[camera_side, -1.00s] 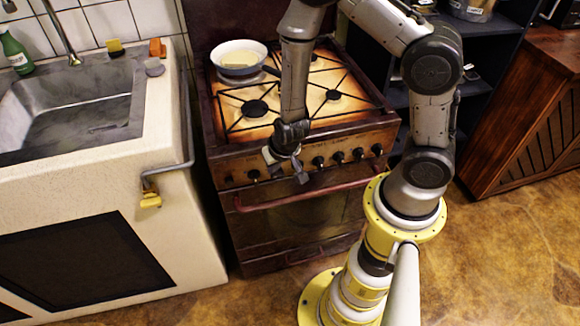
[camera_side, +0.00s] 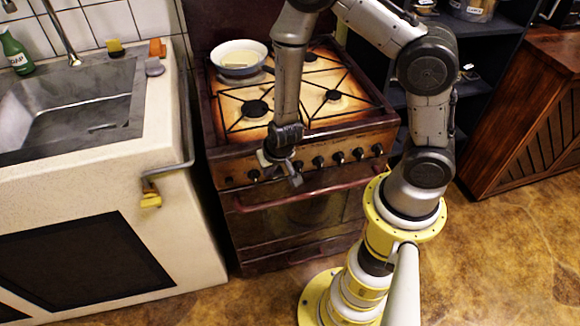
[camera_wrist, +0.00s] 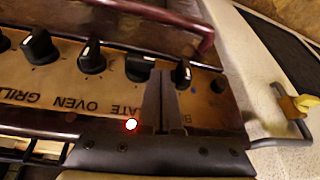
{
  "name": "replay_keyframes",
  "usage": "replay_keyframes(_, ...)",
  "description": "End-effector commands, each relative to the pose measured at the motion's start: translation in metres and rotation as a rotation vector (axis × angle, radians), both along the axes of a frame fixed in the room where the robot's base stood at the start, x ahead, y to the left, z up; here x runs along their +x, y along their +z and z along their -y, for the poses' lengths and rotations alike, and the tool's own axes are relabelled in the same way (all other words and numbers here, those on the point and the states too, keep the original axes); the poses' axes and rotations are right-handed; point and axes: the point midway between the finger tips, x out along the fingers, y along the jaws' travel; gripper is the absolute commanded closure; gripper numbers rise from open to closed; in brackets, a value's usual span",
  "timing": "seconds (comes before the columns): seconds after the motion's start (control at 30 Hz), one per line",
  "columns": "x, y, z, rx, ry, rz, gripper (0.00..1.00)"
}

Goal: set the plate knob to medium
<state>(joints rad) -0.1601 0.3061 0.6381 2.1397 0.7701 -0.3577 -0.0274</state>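The plate knob (camera_wrist: 139,67) is a black knob with a pale mark, above the partly covered, upside-down label ending in "ATE" (camera_wrist: 125,110) in the wrist view. In the side view my gripper seems to hide it. My gripper (camera_wrist: 162,74) has its two dark fingers side by side, shut with nothing seen between them. Their tips overlap the gap between the plate knob and the end knob (camera_wrist: 182,74); I cannot tell whether they touch either. In the side view my gripper (camera_side: 296,180) hangs in front of the cooker's knob panel (camera_side: 235,180).
The oven knob (camera_wrist: 92,57) and grill knob (camera_wrist: 39,47) are left of the plate knob in the wrist view. A red oven rail (camera_side: 330,188) runs below the panel. A pan (camera_side: 239,58) stands on the hob. The sink counter (camera_side: 165,110) stands left.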

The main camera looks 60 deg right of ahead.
Motion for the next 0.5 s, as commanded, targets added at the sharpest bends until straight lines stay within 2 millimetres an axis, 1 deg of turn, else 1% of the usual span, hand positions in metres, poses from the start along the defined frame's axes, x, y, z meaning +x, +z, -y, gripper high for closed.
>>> replay_keyframes(0.27,0.000,0.001,0.000,0.000,0.000,0.000,1.00)
replay_keyframes(0.5,0.000,0.011,0.000,-0.001,0.000,0.001,1.00)
